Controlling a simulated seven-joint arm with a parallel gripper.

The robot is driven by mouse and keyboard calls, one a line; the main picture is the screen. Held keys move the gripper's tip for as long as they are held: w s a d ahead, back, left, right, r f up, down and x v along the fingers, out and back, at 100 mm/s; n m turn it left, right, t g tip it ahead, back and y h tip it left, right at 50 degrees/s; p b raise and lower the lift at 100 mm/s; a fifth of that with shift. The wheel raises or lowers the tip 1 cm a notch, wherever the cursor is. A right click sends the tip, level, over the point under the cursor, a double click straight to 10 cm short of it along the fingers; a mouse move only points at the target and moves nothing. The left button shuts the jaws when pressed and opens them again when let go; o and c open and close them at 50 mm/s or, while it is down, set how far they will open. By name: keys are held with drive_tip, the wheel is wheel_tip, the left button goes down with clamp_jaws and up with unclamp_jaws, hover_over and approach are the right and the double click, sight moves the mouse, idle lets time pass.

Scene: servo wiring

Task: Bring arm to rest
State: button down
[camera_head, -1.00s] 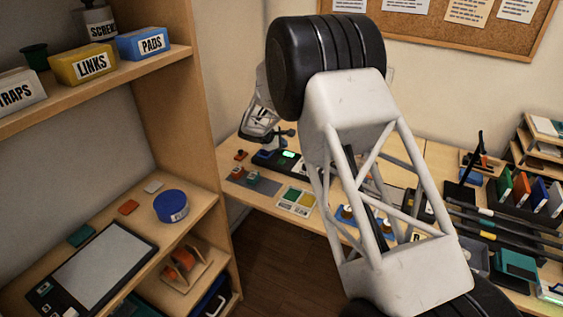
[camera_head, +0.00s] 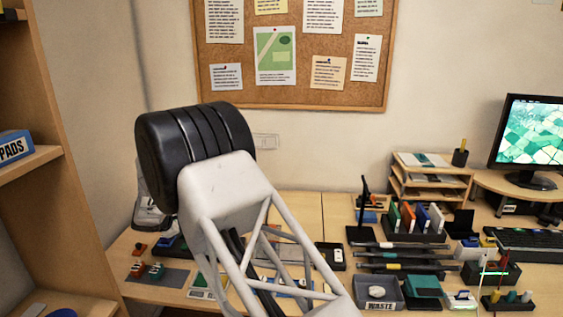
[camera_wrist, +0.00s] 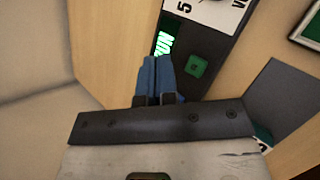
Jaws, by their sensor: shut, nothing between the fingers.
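My gripper (camera_wrist: 157,68) shows in the wrist view with its two blue fingers pressed together and nothing between them. It is over a dark device (camera_wrist: 212,50) with a lit green display (camera_wrist: 164,43) and a green button (camera_wrist: 196,66). How far the fingertips are above it I cannot tell. In the head view my arm fills the middle left, and the gripper's fingers cannot be made out behind it.
The workbench (camera_head: 310,213) holds a grey mat (camera_head: 174,279) with small parts at its left end. Black rods (camera_head: 405,256), a waste bin (camera_head: 378,295) and a tray rack (camera_head: 430,178) are on the right. A wooden shelf (camera_head: 60,190) stands at the left.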

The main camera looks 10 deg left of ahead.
drive_tip(key=s+d+r+m+g, duration=0.1)
drive_tip(key=d+r+m, duration=0.2)
drive_tip(key=d+r, duration=0.6)
drive_tip(key=s+d+r+m+g, duration=0.15)
drive_tip(key=d+r, duration=0.45)
drive_tip(key=d, duration=0.7)
drive_tip(key=s+d+r+m+g, duration=0.1)
drive_tip(key=s+d+r+m, duration=0.3)
drive_tip(key=d, duration=0.6)
drive_tip(key=s+d+r+m+g, duration=0.1)
drive_tip(key=s+d+r+m, duration=0.2)
drive_tip(key=s+d+r, duration=0.5)
drive_tip(key=s+d+r+m+g+y, duration=0.15)
drive_tip(key=s+d+m, duration=0.35)
drive_tip(key=s+d, duration=1.25)
drive_tip(key=s+d+f+m+y, duration=0.1)
drive_tip(key=s+d+m, duration=0.1)
drive_tip(key=s, duration=0.7)
drive_tip(key=s+d+f+m+y, duration=0.1)
drive_tip(key=s+d+m, duration=0.2)
drive_tip(key=s, duration=0.7)
drive_tip(key=shift+d+f+m, duration=0.35)
drive_tip(key=shift+d, duration=0.6)
